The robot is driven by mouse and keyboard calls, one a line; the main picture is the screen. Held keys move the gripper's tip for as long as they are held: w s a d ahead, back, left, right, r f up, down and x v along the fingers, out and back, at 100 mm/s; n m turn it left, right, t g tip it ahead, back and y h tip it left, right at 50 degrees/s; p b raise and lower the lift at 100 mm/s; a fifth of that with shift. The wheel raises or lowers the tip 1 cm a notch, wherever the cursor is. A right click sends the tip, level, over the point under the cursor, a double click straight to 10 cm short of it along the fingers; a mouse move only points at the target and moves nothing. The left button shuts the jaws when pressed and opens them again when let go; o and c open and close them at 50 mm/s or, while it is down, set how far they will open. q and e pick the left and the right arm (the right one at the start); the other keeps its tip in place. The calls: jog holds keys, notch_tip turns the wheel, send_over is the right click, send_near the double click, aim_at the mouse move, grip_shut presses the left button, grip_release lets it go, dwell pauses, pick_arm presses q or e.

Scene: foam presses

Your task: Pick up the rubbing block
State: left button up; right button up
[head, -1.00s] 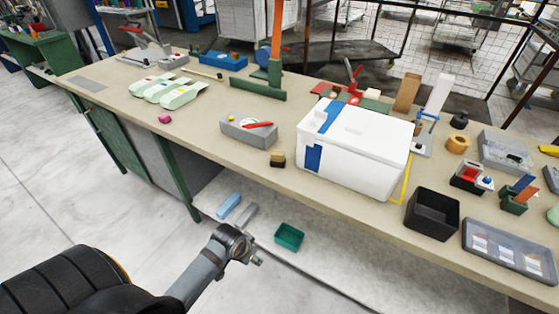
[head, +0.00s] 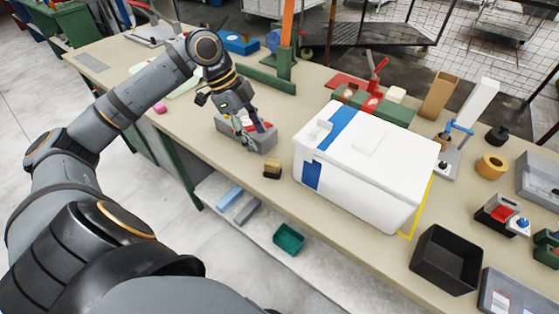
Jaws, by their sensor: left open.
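A small block (head: 272,169), tan on top and dark below, looks like the rubbing block. It sits near the front edge of the bench, between the grey tray (head: 262,144) and the white box. My left gripper (head: 243,134) is open and points down over the grey tray, behind and left of the block and apart from it. A red item (head: 264,127) in the tray is partly hidden by the gripper. I cannot tell whether the fingers touch anything in the tray. My right gripper is not in view.
A large white box (head: 365,165) with blue stripes stands right of the block. A black bin (head: 445,262) is farther right. A green stand (head: 270,78) is behind the gripper. A small pink item (head: 160,108) lies left. Below, a lower shelf holds a teal bin (head: 289,239).

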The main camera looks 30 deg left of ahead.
aim_at(271, 162)
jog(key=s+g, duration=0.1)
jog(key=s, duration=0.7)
pick_arm(q)
jog(key=x, duration=0.6)
jog(key=shift+s+d+p, duration=0.1)
jog(key=shift+d+p, duration=0.05)
jog(key=shift+p, duration=0.2)
jog(key=x, duration=0.3)
jog(key=shift+w+f, duration=0.3)
jog(key=shift+w, duration=0.05)
jog(key=shift+f, duration=0.15)
jog(key=c, duration=0.7)
grip_shut()
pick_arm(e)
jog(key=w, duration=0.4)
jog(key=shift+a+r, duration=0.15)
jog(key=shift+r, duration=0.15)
